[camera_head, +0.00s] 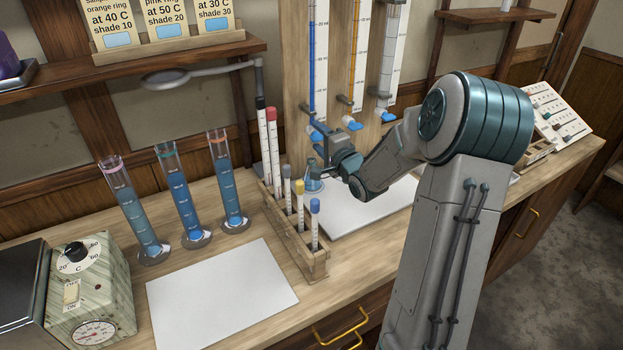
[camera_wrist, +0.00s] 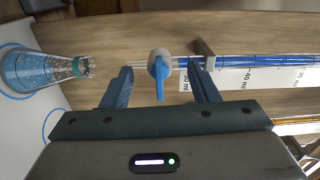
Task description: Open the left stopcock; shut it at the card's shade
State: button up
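The left burette (camera_head: 312,65) holds blue liquid; it lies sideways in the wrist view (camera_wrist: 265,62). Its stopcock's blue handle (camera_wrist: 159,78) is between my gripper's two fingers (camera_wrist: 159,68), with a gap on each side. My gripper (camera_head: 330,143) is open and mostly hides this stopcock in the head view. The flask (camera_head: 314,184) stands below the burette; the wrist view shows pale blue liquid in it (camera_wrist: 40,72). The cards (camera_head: 163,22) on the shelf read 40 C shade 10, 50 C shade 20 and 30 C shade 30.
Three blue cylinders (camera_head: 183,205) with differently coloured rings stand left. A rack of capped tubes (camera_head: 297,235) is close to my gripper. A hotplate box (camera_head: 90,290) is front left. An orange burette (camera_head: 357,55) and another burette (camera_head: 392,60) hang right of the blue one.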

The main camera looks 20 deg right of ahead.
dwell(0.5)
jog(key=s+d+p, duration=0.1)
jog(key=s, duration=0.6)
jog(key=shift+d+p, duration=0.2)
jog(key=shift+p, duration=0.1)
